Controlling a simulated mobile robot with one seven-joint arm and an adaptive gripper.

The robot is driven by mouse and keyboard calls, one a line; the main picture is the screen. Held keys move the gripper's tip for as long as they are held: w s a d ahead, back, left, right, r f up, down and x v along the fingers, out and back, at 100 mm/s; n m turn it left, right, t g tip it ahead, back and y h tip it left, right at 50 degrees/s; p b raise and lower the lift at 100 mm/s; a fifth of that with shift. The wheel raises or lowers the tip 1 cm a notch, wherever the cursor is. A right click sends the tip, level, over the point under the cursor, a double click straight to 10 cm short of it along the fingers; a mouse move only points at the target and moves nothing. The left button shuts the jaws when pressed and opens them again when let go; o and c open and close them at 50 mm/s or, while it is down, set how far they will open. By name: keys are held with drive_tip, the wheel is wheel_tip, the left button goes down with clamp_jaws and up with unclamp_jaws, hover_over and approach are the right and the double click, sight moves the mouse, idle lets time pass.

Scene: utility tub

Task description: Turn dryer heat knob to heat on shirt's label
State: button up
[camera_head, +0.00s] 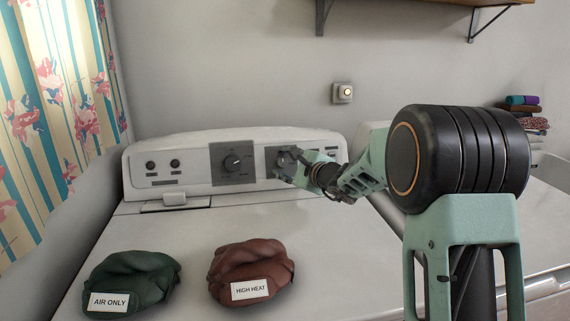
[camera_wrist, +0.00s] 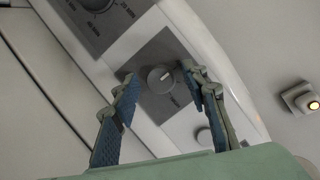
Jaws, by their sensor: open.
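The dryer's control panel (camera_head: 200,163) runs along the back of the white dryer top. A grey-plated knob (camera_head: 283,158) on its right half is partly covered by my gripper (camera_head: 287,168). In the wrist view this knob (camera_wrist: 160,79) sits between the open fingers of my gripper (camera_wrist: 161,82), with gaps seen on both sides. Its plate lettering is too small to read. A second knob (camera_head: 232,163) on a grey plate is to the left. A dark green shirt (camera_head: 130,275) bears a label "AIR ONLY", and a brown-red shirt (camera_head: 250,262) bears a label "HIGH HEAT".
A lit wall button (camera_head: 343,92) is above the panel. A patterned curtain (camera_head: 50,115) hangs at left, a shelf (camera_head: 440,3) is up right, and folded cloths (camera_head: 522,115) are stacked at far right.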

drive_tip(key=shift+c, duration=0.6)
clamp_jaws()
